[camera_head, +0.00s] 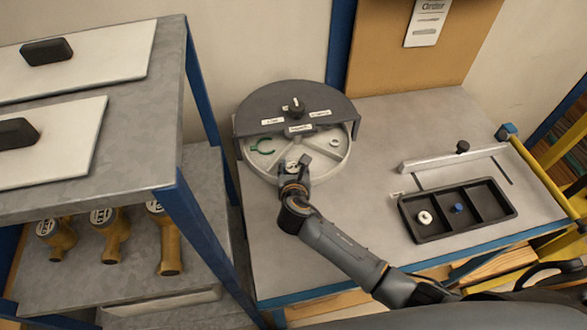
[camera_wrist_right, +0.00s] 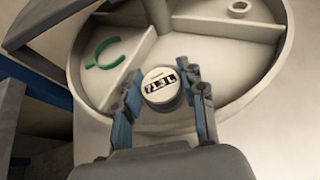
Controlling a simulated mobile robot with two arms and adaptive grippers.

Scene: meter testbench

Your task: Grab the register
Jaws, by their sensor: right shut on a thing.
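The register (camera_wrist_right: 161,85) is a small round white part with a dark digit strip on its face. In the right wrist view it sits between the two fingers of my right gripper (camera_wrist_right: 166,98), which is shut on it. In the head view the gripper (camera_head: 295,167) is over the front compartment of a round divided tray (camera_head: 327,172), and the register (camera_head: 291,167) is partly hidden by it. I cannot tell whether the register still touches the tray floor. My left gripper is not in view.
A dark half-round cover (camera_head: 330,99) with a knob spans the tray's back half. A green ring-like part (camera_head: 262,147) lies in a left compartment. A black sectioned box (camera_head: 458,233) stands to the right. Yellow meter bodies (camera_head: 113,234) stand on the left shelf.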

